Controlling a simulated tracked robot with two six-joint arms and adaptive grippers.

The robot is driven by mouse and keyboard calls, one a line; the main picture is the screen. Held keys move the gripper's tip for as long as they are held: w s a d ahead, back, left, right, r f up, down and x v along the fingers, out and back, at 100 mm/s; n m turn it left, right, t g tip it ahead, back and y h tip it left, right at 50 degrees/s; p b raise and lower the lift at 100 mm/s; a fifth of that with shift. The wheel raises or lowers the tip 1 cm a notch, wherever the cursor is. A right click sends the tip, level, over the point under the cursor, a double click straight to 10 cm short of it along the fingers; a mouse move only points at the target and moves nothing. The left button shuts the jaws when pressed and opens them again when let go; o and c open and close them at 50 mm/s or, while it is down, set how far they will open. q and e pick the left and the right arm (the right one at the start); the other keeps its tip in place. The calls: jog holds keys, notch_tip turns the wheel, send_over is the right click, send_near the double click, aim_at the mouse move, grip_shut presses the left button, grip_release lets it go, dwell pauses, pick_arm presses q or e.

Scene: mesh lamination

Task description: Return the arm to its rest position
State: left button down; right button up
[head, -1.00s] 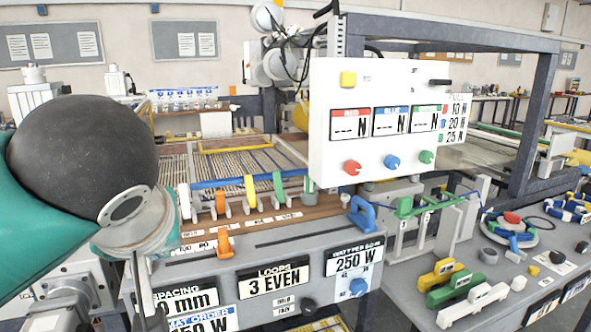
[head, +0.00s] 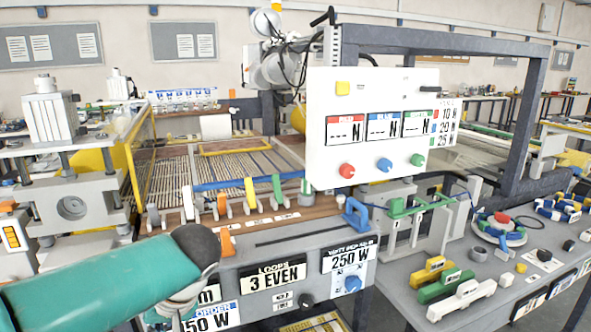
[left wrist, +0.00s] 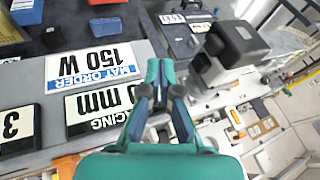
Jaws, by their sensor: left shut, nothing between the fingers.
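My left arm (head: 110,285), teal with a dark round joint, comes in low at the left of the head view, in front of the grey console (head: 240,275). Its fingers are not clearly visible there. In the left wrist view my left gripper (left wrist: 160,70) is shut and empty, with its teal fingertips close together. It is over the console edge, beside the "MAT ORDER 150 W" label (left wrist: 98,62). My right gripper is not in view.
A white panel (head: 375,125) with red, blue and green knobs stands above the console. A grey press-like machine (head: 70,195) is at the left. Yellow, green and white blocks (head: 455,285) lie on the right bench. A dark boxy device (left wrist: 235,45) is right of the gripper in the wrist view.

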pick_arm(q)
jog(key=s+d+f+m+g+h+p, duration=0.1)
jog(key=s+f+g+h, duration=0.2)
jog(key=f, duration=0.9)
jog(key=s+f+m+g+h+p, duration=0.15)
jog(key=s+f, duration=0.45)
jog(key=f, duration=0.7)
jog(key=s+d+f+h, duration=0.6)
jog(key=s+d+f, duration=0.5)
jog(key=s+f, duration=0.3)
jog(key=w+t, duration=0.2)
jog(key=w, duration=0.1)
jog(key=w+a+t+y, duration=0.1)
jog(key=shift+w+r, duration=0.3)
jog(key=shift+w, duration=0.05)
